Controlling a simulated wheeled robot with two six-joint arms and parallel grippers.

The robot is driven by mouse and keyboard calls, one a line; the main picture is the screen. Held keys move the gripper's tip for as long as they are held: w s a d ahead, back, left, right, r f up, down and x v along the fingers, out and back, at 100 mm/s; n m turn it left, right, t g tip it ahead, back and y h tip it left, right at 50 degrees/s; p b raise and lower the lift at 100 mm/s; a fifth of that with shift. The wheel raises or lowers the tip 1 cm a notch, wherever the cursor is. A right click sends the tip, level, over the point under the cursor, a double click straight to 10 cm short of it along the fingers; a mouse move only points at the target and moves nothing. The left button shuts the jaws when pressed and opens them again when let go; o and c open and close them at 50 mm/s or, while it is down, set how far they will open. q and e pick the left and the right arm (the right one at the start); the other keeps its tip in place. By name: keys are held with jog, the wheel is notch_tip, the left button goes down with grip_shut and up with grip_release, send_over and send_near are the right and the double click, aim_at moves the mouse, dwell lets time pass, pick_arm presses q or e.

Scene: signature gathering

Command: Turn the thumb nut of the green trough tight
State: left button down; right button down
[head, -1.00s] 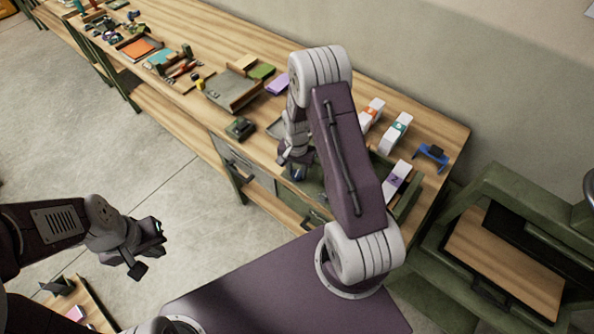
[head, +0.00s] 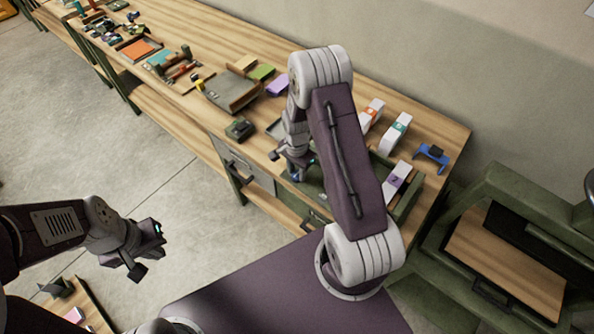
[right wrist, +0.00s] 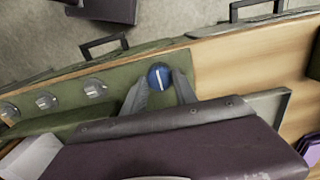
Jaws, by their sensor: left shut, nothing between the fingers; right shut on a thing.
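A round blue thumb nut (right wrist: 160,76) with a white line across it sits on a green trough surface (right wrist: 118,84) near the table's front edge in the right wrist view. My right gripper (right wrist: 161,82) is shut on it, one finger on each side. In the head view the right gripper (head: 295,168) is over the front of the table, and much of the trough is hidden behind my right arm. My left gripper (head: 148,252) is shut and empty, held over the floor away from the table.
White boxes (head: 395,134) and a blue stand (head: 431,157) are on the table's right end. Drawers with dark handles (head: 238,162) are below the front edge. A green cabinet (head: 500,200) stands at the right. Trays and tools lie farther left.

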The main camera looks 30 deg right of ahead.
aim_at(296, 174)
jog(key=shift+w+r, duration=0.1)
jog(key=shift+w, duration=0.05)
jog(key=c, duration=1.1)
grip_release()
jog(key=shift+o, duration=0.7)
jog(key=shift+a, duration=0.1)
jog(key=shift+r, duration=0.4)
notch_tip(296, 174, up, 8)
jog(key=b, duration=0.1)
jog(key=shift+r+b, duration=0.15)
jog(key=shift+b, duration=0.15)
